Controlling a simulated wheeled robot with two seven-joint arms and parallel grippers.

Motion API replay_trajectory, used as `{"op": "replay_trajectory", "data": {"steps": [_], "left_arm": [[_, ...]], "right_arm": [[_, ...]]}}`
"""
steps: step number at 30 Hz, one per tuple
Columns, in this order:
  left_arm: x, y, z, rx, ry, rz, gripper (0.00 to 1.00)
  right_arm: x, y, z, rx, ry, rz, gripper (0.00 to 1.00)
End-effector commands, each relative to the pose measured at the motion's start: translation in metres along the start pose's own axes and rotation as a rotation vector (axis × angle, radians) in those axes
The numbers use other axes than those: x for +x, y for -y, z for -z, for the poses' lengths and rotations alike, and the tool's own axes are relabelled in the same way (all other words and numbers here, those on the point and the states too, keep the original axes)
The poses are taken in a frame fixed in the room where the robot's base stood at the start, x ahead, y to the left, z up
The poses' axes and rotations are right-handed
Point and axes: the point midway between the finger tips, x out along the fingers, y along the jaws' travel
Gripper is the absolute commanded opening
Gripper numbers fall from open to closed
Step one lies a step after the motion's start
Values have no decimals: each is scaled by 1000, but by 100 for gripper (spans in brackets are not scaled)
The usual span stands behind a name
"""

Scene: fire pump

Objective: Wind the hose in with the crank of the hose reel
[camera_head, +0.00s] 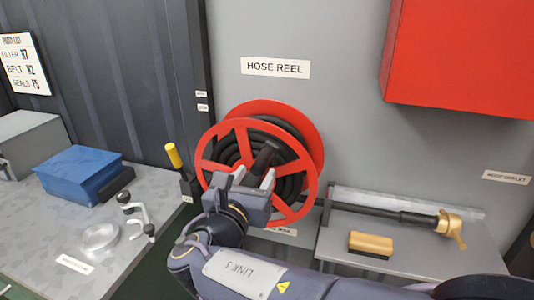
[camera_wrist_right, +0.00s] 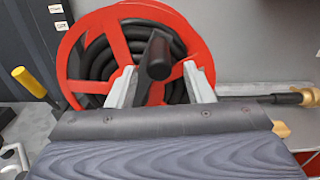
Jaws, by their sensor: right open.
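The hose reel (camera_head: 308,135) is a red spoked wheel with black hose (camera_head: 290,187) coiled inside, mounted on the grey wall. It also fills the upper middle of the right wrist view (camera_wrist_right: 79,65). Its crank handle, a black cylinder (camera_head: 266,155), points out from the front of the reel. In the right wrist view the crank handle (camera_wrist_right: 158,57) shows between the two finger tips. My right gripper (camera_head: 253,180) is open, with its fingers on either side of the handle; I cannot tell whether they touch it. My left gripper is not in view.
A shelf (camera_head: 345,252) at right holds a black hose end with a brass nozzle (camera_head: 451,226) and a tan-topped block (camera_head: 371,243). A yellow-handled lever (camera_head: 174,156) stands left of the reel. A red cabinet (camera_head: 462,60) hangs upper right. The left bench (camera_head: 40,230) holds a blue box (camera_head: 75,172).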

Motion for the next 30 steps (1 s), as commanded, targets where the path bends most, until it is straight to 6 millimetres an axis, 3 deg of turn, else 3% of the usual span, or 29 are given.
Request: {"op": "replay_trajectory", "data": {"steps": [12, 24, 30], "left_arm": [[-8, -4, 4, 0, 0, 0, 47], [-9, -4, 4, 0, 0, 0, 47], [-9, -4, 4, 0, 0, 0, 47]], "right_arm": [[62, 0, 0, 1, -3, 0, 47], [72, 0, 1, 3, -4, -2, 47], [72, 0, 1, 3, -5, -2, 22]]}}
